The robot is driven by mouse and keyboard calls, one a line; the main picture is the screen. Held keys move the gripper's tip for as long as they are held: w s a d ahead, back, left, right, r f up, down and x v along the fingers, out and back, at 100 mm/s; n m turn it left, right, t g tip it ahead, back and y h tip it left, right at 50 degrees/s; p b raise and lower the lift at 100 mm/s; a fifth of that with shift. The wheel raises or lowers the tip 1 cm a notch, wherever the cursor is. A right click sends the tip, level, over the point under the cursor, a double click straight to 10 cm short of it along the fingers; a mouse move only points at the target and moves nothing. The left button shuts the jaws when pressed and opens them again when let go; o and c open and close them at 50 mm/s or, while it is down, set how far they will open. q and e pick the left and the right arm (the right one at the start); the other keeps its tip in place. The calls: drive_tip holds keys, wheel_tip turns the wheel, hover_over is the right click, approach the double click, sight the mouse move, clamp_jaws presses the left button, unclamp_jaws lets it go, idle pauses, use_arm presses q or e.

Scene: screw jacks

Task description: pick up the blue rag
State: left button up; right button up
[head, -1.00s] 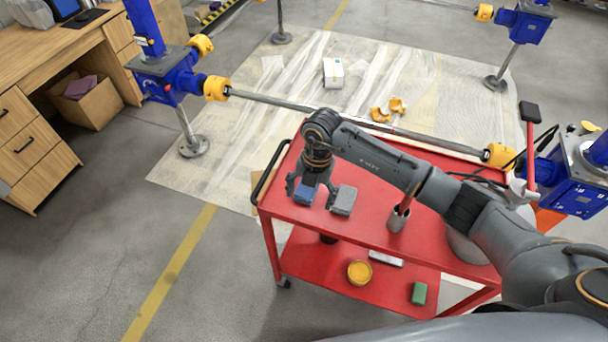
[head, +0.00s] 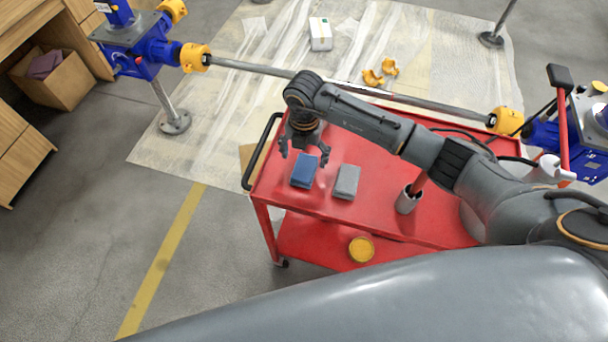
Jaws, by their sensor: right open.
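The blue rag (head: 304,171) is a small folded block lying on the top shelf of the red cart (head: 282,196), near its left end. My right gripper (head: 304,158) is open, its two fingers pointing down just behind the rag in the picture. The rag is not held; the exact height of the fingertips above the shelf is hard to tell. A grey folded rag (head: 346,181) lies just to the right of the blue one. My left gripper is not in view.
A grey cup (head: 408,199) with a red handle stands right of the rags. A yellow round tin (head: 361,249) sits on the lower shelf. A long steel shaft (head: 270,69) runs behind the cart between blue screw jacks (head: 136,48). Floor left of the cart is clear.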

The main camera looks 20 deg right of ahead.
sight(304, 167)
drive_tip(key=shift+f, duration=0.55)
drive_tip(key=shift+f+b, duration=0.3)
drive_tip(key=shift+b, duration=0.1)
wheel_tip(304, 167, down, 4)
drive_tip(key=b, duration=0.3)
drive_tip(key=shift+f+b, duration=0.2)
drive_tip(key=shift+b, duration=0.1)
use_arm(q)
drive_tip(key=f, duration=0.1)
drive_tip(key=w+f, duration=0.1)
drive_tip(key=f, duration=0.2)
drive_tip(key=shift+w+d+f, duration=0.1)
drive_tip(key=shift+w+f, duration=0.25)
use_arm(e)
drive_tip(key=shift+r, duration=0.1)
drive_tip(key=c, duration=0.9)
drive_tip(key=shift+c, duration=1.4)
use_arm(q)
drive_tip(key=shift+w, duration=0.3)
